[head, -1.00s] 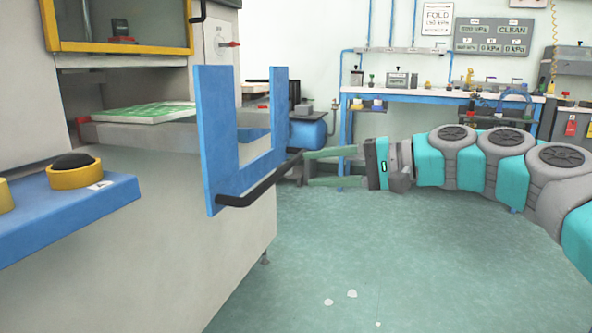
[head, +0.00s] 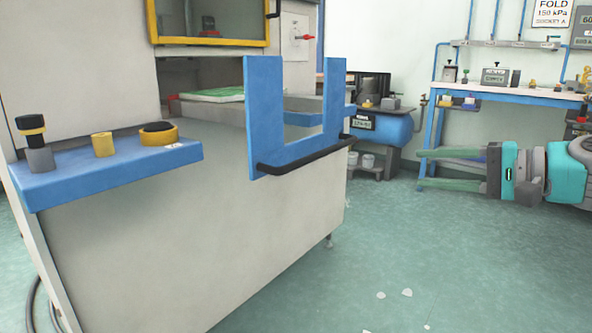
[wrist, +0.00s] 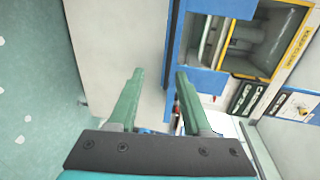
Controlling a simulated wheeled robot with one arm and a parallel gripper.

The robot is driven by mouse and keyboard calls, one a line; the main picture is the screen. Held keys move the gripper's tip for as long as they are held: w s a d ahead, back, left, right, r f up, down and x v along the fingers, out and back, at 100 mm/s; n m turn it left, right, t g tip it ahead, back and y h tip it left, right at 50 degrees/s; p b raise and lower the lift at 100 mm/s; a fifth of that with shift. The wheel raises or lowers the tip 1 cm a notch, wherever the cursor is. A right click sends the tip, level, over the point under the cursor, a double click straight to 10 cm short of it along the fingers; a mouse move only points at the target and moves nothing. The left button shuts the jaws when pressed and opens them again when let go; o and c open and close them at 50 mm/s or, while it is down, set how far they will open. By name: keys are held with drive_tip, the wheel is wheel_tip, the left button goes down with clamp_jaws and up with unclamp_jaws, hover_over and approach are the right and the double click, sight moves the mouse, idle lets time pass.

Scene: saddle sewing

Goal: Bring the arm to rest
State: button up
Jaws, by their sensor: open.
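My gripper (head: 420,168) is at the right of the head view, to the right of the machine and clear of it. Its two green fingers are spread apart, point left and hold nothing. In the wrist view my gripper (wrist: 160,75) also shows open, with nothing between the fingers. My arm runs out of the head view at the right edge. The machine's blue U-shaped frame (head: 262,115) with its black bar handle (head: 300,160) stands left of my gripper, with a gap between them.
The big grey machine (head: 190,240) fills the left, with a blue control shelf (head: 110,178) jutting out. A blue tank (head: 385,130) and a blue-legged workbench (head: 510,93) stand behind. The green floor (head: 450,260) in front is open, apart from a few pale scraps.

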drive_tip(key=s+a+f+n+g+h+p, duration=0.2)
drive_tip(key=s+a+f+n+g+p, duration=0.1)
drive_tip(key=s+a+f, duration=0.4)
drive_tip(key=s+a+f+n+g+h+p, duration=0.2)
drive_tip(key=s+a+n+g+h, duration=0.15)
drive_tip(key=a, duration=0.55)
drive_tip(key=s+d+f+g+h+p, duration=0.2)
drive_tip(key=s+d+f+h, duration=0.1)
drive_tip(key=s+f, duration=0.4)
drive_tip(key=s+d+f+n+g+h+p, duration=0.1)
drive_tip(key=s+d+f+g+h+p, duration=0.2)
drive_tip(key=s+f, duration=0.4)
drive_tip(key=s+d+h, duration=0.1)
drive_tip(key=s+d, duration=0.1)
drive_tip(key=s, duration=0.3)
drive_tip(key=shift+s+d, duration=0.15)
